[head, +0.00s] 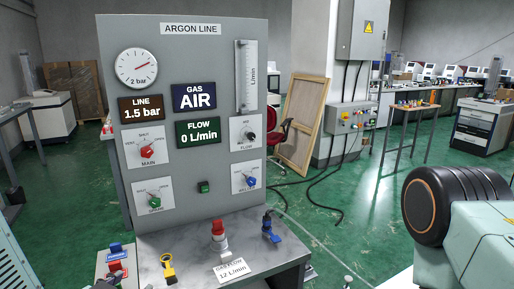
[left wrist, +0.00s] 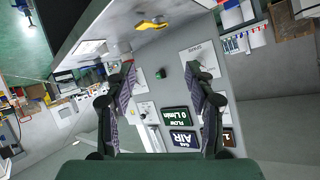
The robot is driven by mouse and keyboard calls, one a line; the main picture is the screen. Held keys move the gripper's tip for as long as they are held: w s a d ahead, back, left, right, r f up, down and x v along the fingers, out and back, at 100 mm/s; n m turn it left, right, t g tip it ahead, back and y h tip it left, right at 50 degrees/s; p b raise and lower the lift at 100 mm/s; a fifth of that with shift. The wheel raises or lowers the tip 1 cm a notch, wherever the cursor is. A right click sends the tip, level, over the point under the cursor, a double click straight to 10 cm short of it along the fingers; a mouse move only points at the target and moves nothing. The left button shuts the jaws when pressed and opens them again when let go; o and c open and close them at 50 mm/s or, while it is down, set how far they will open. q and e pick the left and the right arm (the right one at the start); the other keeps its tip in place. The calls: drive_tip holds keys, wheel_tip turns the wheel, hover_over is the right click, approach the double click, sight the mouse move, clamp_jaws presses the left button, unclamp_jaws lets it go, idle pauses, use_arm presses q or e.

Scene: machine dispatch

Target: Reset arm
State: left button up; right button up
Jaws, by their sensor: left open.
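My left gripper (left wrist: 163,68) is open and empty in the left wrist view, its two dark padded fingers spread in front of the grey gas panel. That view shows the panel upside down, with the green button (left wrist: 162,73) between the fingers. No gripper is clearly identifiable in the head view. There the "ARGON LINE" panel (head: 205,65) stands upright on a grey bench. Its displays read line 1.5 bar (head: 141,108), gas AIR (head: 194,97) and flow 0 L/min (head: 198,133). The panel has a red main knob (head: 148,151), a green knob (head: 155,199) and a blue knob (head: 250,181).
A yellow fitting (head: 168,268), a red-and-white fitting (head: 218,235), a blue fitting (head: 269,228) and a "12 L/min" card (head: 232,269) sit on the bench. Black cables (head: 325,200) lie on the green floor. A wooden board (head: 303,123) leans behind.

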use_arm(q)
drive_tip(key=s+d+f+n+g+b, duration=0.1)
drive_tip(key=s+f+g+b, duration=0.4)
drive_tip(key=s+f, duration=0.9)
drive_tip(key=s+d+f+n+g+b, duration=0.2)
drive_tip(key=s+f+g+b, duration=0.4)
drive_tip(key=s+f, duration=0.8)
wheel_tip(320, 180, down, 6)
drive_tip(key=shift+r+n+g, duration=0.25)
drive_tip(key=shift+n+g, duration=0.45)
drive_tip(key=shift+n, duration=0.1)
drive_tip(key=shift+s, duration=0.1)
drive_tip(key=shift+d, duration=0.1)
